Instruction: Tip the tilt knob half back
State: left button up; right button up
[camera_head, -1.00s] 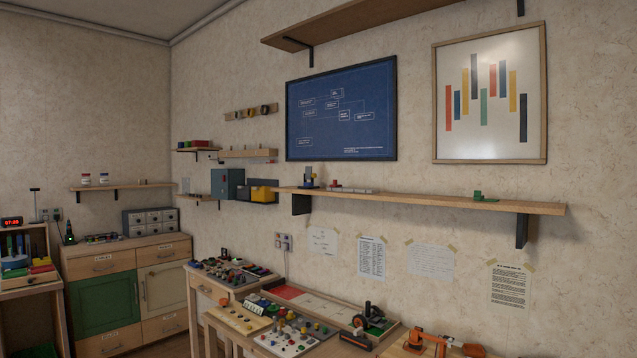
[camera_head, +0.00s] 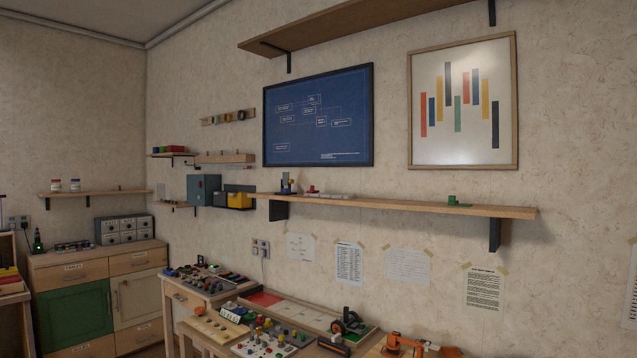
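A grey panel (camera_head: 262,345) with several coloured knobs lies on the front table at the bottom edge. Behind it to the left, another panel with several dark and coloured controls (camera_head: 209,277) lies on a second wooden table. The knobs are too small to tell which one is the tilt knob or how it is tipped. Neither of my grippers shows in the head view.
A long wooden shelf (camera_head: 400,205) crosses the wall above the tables. A cabinet with a green door (camera_head: 74,315) stands at the left. A black wheeled object (camera_head: 348,323) and an orange arm-like device (camera_head: 405,344) sit at the bottom right.

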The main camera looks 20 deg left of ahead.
aim_at(285, 174)
jog(key=i+j+z, duration=0.45)
jog(key=j+z, duration=0.15)
jog(key=i+j+z, duration=0.15)
jog(key=j+z, duration=0.15)
jog(key=j, duration=0.25)
